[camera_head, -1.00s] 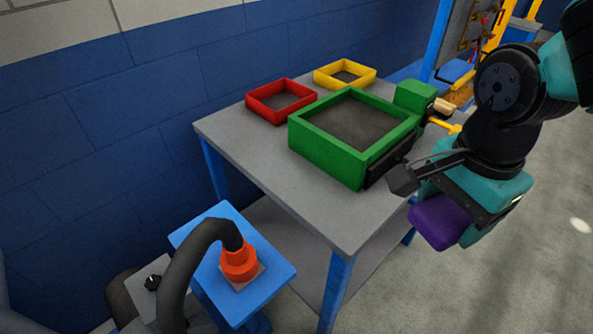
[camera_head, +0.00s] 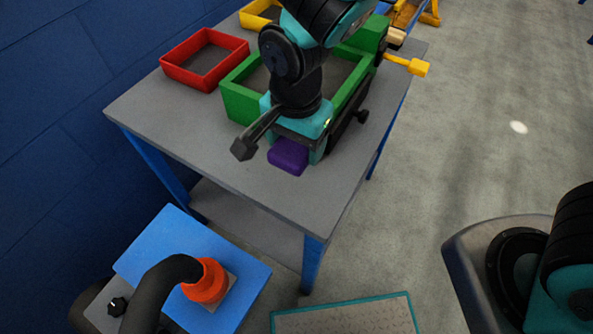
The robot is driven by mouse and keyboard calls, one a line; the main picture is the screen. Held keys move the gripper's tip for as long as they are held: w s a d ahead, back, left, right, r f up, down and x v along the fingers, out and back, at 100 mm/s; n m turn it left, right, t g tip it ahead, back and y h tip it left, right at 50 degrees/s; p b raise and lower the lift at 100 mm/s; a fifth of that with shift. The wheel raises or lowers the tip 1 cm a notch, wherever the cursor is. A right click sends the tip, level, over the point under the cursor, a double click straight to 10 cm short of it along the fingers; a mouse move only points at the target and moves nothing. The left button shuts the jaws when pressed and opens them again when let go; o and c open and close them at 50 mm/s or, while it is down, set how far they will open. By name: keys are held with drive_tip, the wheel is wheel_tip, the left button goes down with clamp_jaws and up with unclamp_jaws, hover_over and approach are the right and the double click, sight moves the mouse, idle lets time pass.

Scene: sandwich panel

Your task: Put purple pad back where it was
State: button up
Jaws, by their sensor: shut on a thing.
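The purple pad (camera_head: 288,156) is held in my gripper (camera_head: 290,150) in the head view, over the front part of the grey table. My gripper is shut on it, and its fingers are mostly hidden by the wrist. The green tray (camera_head: 239,103) stands just behind my gripper, partly covered by my arm. I cannot tell whether the pad touches the table.
The grey table (camera_head: 182,131) has free room at its front and left. A red tray (camera_head: 201,82) and a yellow tray (camera_head: 254,20) stand behind. A blue stand (camera_head: 150,260) with an orange fitting (camera_head: 207,282) is at the lower left.

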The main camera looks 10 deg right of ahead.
sight(296, 183)
wheel_tip(296, 183, down, 10)
drive_tip(key=shift+f, duration=0.1)
idle(0.4)
drive_tip(key=o, duration=0.9)
drive_tip(key=shift+s, duration=0.1)
